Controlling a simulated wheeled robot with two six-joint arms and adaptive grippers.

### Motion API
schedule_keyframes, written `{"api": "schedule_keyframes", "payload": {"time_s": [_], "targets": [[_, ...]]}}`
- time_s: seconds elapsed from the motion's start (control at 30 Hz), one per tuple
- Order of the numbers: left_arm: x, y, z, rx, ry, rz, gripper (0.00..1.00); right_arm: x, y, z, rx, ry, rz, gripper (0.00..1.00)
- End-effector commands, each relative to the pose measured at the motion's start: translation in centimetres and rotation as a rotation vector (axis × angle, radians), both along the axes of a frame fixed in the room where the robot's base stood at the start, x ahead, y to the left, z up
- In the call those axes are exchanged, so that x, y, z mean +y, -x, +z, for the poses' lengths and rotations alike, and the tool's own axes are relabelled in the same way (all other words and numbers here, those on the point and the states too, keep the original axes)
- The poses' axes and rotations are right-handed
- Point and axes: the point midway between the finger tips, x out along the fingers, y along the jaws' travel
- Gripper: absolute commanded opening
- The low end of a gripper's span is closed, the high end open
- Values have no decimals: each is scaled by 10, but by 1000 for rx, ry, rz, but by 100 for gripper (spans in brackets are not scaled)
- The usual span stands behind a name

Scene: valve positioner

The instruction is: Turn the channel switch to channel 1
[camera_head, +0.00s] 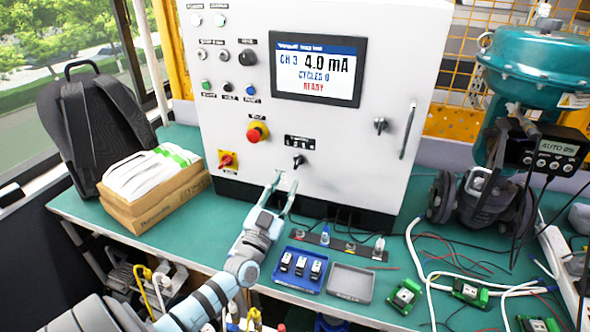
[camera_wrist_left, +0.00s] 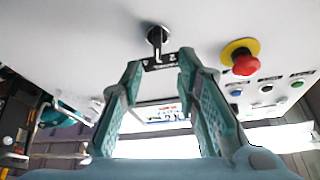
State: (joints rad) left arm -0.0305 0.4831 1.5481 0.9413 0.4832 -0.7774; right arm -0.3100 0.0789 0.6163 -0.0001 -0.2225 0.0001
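The channel switch (camera_head: 298,160) is a small black knob on the front of the white control cabinet, below a black number label (camera_head: 299,142). The display (camera_head: 318,69) reads CH 3, 4.0 mA, CYCLES 0, READY. My left gripper (camera_head: 283,179) is open and empty just below the switch, fingers pointing up at the panel. In the left wrist view the switch (camera_wrist_left: 157,36) shows beyond and roughly between the open fingertips (camera_wrist_left: 159,66), apart from them; its label (camera_wrist_left: 162,61) is partly covered by the fingers. My right gripper is not in view.
A red emergency button (camera_head: 257,132) and a red-yellow rotary switch (camera_head: 228,159) sit left of the switch. A blue tray (camera_head: 299,287) and a grey tray (camera_head: 350,283) lie on the green bench below. Boxes (camera_head: 150,205) stand at the left.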

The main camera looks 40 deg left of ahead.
Motion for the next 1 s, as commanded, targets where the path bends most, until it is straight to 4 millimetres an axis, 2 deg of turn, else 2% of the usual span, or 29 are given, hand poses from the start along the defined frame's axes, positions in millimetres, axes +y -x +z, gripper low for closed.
{"api": "schedule_keyframes", "payload": {"time_s": [0.1,0.3,0.6,0.63,0.8,1.0], "targets": [[6,-28,9,-3,-1,0,29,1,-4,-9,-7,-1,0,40],[11,-53,19,0,0,-2,29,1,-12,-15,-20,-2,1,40],[11,-57,22,2,1,-5,29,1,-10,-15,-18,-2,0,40],[11,-57,22,2,1,-5,28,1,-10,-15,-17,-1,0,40],[11,-57,22,2,1,-5,0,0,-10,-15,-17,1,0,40],[11,-57,22,1,0,-5,0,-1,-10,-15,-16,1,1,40]]}}
